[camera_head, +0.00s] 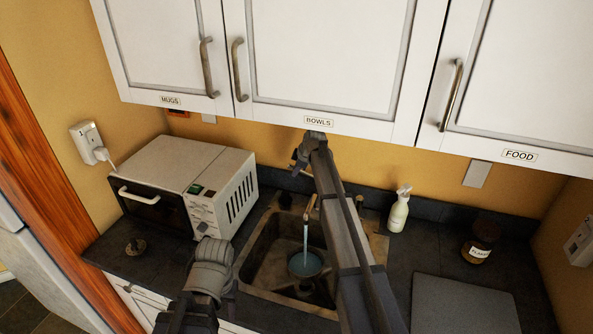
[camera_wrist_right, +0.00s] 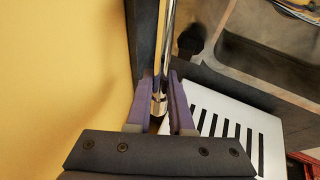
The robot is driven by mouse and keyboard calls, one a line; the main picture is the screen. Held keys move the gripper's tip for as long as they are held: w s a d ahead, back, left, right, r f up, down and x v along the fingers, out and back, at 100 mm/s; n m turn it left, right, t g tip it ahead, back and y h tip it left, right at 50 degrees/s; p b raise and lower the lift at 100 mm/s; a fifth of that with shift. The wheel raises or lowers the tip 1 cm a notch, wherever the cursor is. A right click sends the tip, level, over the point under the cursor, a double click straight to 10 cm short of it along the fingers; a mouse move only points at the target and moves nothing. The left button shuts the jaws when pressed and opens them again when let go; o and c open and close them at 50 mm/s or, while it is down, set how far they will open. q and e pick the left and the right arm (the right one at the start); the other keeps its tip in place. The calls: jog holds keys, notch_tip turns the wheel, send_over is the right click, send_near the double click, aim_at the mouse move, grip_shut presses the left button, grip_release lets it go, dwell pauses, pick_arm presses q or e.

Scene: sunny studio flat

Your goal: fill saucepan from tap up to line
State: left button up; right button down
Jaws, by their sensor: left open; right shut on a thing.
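The saucepan (camera_head: 306,264) sits in the sink (camera_head: 256,262), with bluish water in it. Its fill line is too small to make out. A stream of water (camera_head: 305,238) runs from the tap (camera_head: 310,207) down into the pan. My right gripper (camera_head: 300,166) is up behind the sink, near the wall. In the right wrist view, its purple fingers (camera_wrist_right: 160,92) are shut on a chrome rod (camera_wrist_right: 166,50), seemingly the tap's lever. My left gripper (camera_head: 212,252) is left of the sink, in front of the oven, apart from the pan; its fingertips are hard to see.
A white countertop oven (camera_head: 180,180) stands left of the sink. A soap bottle (camera_head: 398,212) and a dark jar (camera_head: 480,243) stand to the right. A grey board (camera_head: 465,303) lies at front right. Wall cupboards (camera_head: 320,65) hang close above my right gripper.

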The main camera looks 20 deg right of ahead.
jog(key=shift+f, duration=0.1)
jog(key=shift+w+a+f+g+h, duration=0.2)
jog(key=shift+a+f+g+h, duration=0.1)
jog(key=shift+f+h, duration=0.25)
jog(key=shift+s+f+g+h+b, duration=0.1)
jog(key=shift+f+g+h+b, duration=0.15)
jog(key=shift+g+b, duration=0.05)
jog(key=c, duration=0.8)
grip_release()
jog(key=shift+r, duration=0.1)
